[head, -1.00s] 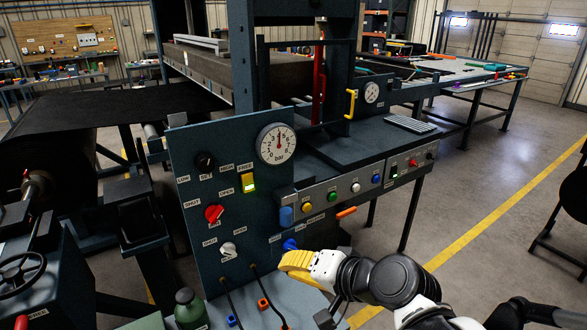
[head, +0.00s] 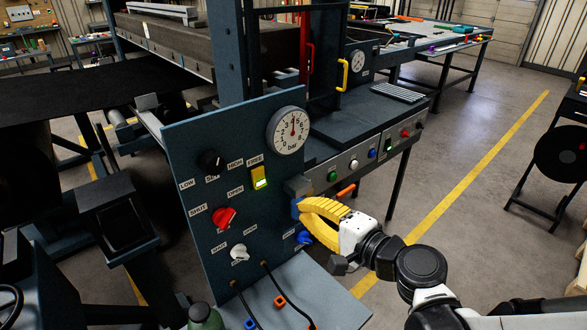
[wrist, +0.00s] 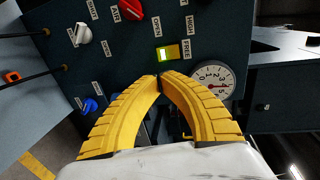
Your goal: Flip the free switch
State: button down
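The free switch (head: 261,177) is a yellow rocker with a lit pale-green lower part, under a FREE label on the dark blue panel (head: 185,160). In the wrist view the switch (wrist: 168,53) lies just beyond my fingertips, with a gap between. My gripper (head: 300,205) has yellow curved fingers and is in front of the panel's right edge, below and right of the switch. In the wrist view the fingertips of my gripper (wrist: 160,77) meet, with nothing between them.
The pressure gauge (head: 288,132) is above right of the switch. A blue knob (wrist: 90,104) shows beside my left finger. Cables hang at the panel's foot.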

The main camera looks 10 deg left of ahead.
aim_at(264, 185)
jog(key=b+x, duration=0.3)
jog(key=x, duration=1)
jog(key=shift+w+a, duration=0.3)
jog(key=shift+b, duration=0.3)
jog(key=shift+w+a+f, duration=0.15)
jog(key=shift+w+a, duration=0.15)
jog(key=shift+f, duration=0.1)
